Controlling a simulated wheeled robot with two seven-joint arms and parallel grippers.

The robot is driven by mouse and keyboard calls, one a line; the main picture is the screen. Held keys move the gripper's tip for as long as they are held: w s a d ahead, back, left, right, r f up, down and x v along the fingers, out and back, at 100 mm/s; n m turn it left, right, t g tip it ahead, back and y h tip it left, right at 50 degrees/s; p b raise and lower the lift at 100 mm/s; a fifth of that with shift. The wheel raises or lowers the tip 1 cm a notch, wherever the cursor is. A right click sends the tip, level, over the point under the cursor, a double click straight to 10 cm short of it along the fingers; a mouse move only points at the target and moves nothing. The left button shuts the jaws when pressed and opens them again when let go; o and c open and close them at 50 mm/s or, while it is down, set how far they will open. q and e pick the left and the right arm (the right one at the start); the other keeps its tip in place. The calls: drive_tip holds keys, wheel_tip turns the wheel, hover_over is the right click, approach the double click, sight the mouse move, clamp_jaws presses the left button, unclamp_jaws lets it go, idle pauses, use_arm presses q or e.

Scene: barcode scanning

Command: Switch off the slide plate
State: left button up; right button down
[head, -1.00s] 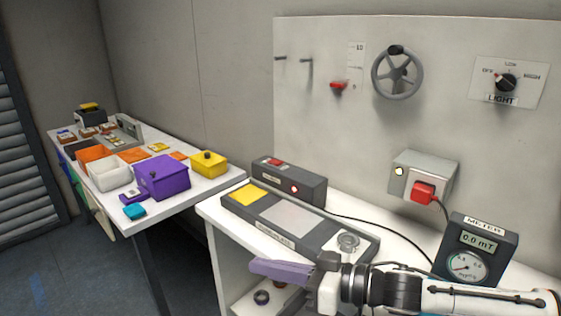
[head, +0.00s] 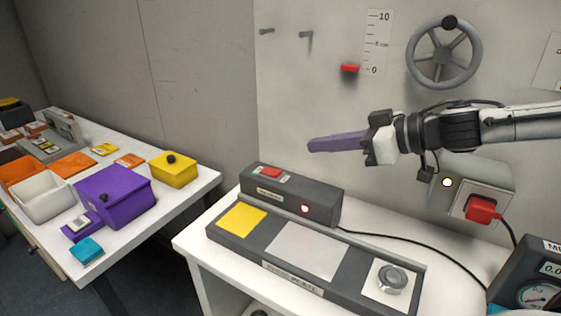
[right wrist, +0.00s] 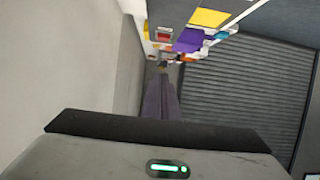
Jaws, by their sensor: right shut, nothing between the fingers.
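The slide plate device is a long dark base (head: 225,237) on the white table. It carries a yellow square (head: 242,219), a light grey plate (head: 306,250) in the middle and a round grey knob (head: 392,279) at its right end. Behind it stands a dark box (head: 322,205) with a red switch (head: 270,173) on top and a lit red lamp (head: 305,209) on its front. My right gripper (head: 312,145) is shut and empty, in the air above and behind the box, pointing left. It also shows in the right wrist view (right wrist: 162,75). My left gripper is not in view.
A wall socket (head: 498,181) with a red plug (head: 481,210) and a meter (head: 538,285) are at the right. A handwheel (head: 443,53) and a red pointer (head: 349,68) are on the wall panel. A second table at left holds a purple box (head: 115,198) and other bins.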

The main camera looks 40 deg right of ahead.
sight(285, 179)
drive_tip(key=p+x, duration=0.1)
drive_tip(key=x, duration=0.4)
drive_tip(key=shift+p, duration=0.3)
drive_tip(key=shift+w+a+f, duration=0.15)
drive_tip(key=shift+w+f, duration=0.1)
drive_tip(key=shift+b+x, duration=0.35)
drive_tip(key=shift+x, duration=0.55)
drive_tip(key=shift+w+a+f+b, duration=0.1)
drive_tip(key=shift+w+f+b, duration=0.2)
drive_tip(key=shift+w+b, duration=0.2)
drive_tip(key=shift+w+a+f+b, duration=0.2)
drive_tip(key=shift+w+a+b, duration=0.15)
drive_tip(key=shift+w, duration=0.15)
drive_tip(key=shift+w+f, duration=0.1)
drive_tip(key=shift+f, duration=0.2)
drive_tip(key=shift+s+d+f, duration=0.1)
drive_tip(key=shift+f, duration=0.7)
drive_tip(key=shift+s+f, duration=0.15)
drive_tip(key=shift+f, duration=0.6)
drive_tip(key=shift+b, duration=0.35)
